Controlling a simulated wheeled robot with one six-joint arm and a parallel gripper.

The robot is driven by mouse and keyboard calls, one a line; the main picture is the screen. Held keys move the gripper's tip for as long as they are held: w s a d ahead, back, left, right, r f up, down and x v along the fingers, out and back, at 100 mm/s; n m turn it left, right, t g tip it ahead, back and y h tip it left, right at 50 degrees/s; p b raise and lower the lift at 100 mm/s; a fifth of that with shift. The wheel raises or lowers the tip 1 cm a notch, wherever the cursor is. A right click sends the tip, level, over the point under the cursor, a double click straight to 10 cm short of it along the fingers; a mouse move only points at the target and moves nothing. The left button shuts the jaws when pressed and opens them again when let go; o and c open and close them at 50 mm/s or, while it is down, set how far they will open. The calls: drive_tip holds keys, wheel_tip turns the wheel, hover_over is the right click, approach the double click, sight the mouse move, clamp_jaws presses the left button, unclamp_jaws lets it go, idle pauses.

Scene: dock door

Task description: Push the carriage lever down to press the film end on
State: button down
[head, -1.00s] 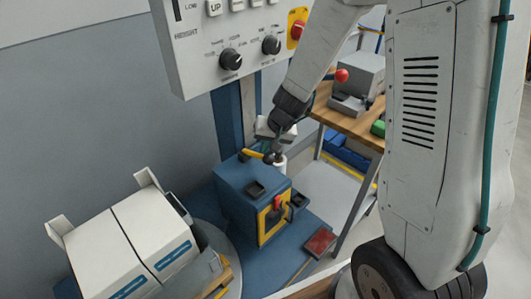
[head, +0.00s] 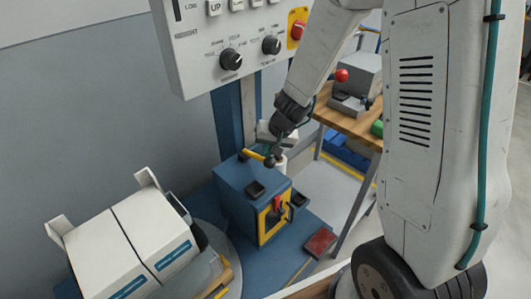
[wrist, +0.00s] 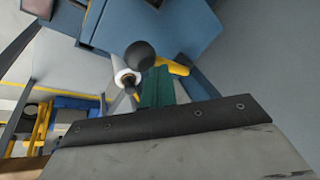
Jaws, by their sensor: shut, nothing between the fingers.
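The carriage lever is a yellow bar (head: 254,154) with a black ball knob (head: 270,161) at its end, on top of the blue carriage box (head: 240,185). In the wrist view the knob (wrist: 138,56) and yellow bar (wrist: 174,67) lie just beyond my fingers. My gripper (head: 275,150) is shut and empty, right above the knob. It shows green in the wrist view (wrist: 158,88). I cannot tell whether it touches the knob. The white film roll (wrist: 125,76) stands beside the knob, partly hidden; in the head view it is behind the knob.
A grey control panel (head: 200,65) with knobs and a red button hangs above left. A wooden bench (head: 352,125) with a grey machine stands behind. White boxes (head: 135,240) sit at lower left. The blue mast (head: 228,120) rises behind the carriage.

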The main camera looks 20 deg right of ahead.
drive_tip(key=shift+s+d+f, duration=0.1)
drive_tip(key=shift+s+f, duration=0.1)
drive_tip(key=shift+f, duration=0.25)
drive_tip(key=shift+s+d+f, duration=0.1)
drive_tip(key=shift+s+f, duration=0.1)
drive_tip(key=shift+f, duration=0.2)
idle(0.8)
drive_tip(key=shift+r, duration=0.1)
idle(0.4)
drive_tip(key=shift+w+a+r, duration=0.15)
drive_tip(key=shift+w+r, duration=0.15)
drive_tip(key=shift+r, duration=0.4)
drive_tip(key=shift+w+a+r, duration=0.1)
drive_tip(key=shift+w+r, duration=0.25)
drive_tip(key=shift+r, duration=0.4)
drive_tip(key=shift+w+a+r, duration=0.15)
drive_tip(key=shift+w+r, duration=0.15)
drive_tip(key=shift+r, duration=0.4)
drive_tip(key=r, duration=0.1)
drive_tip(key=w+r, duration=0.1)
drive_tip(key=r, duration=0.2)
drive_tip(key=shift+w+a+r, duration=0.3)
drive_tip(key=shift+w+a, duration=0.1)
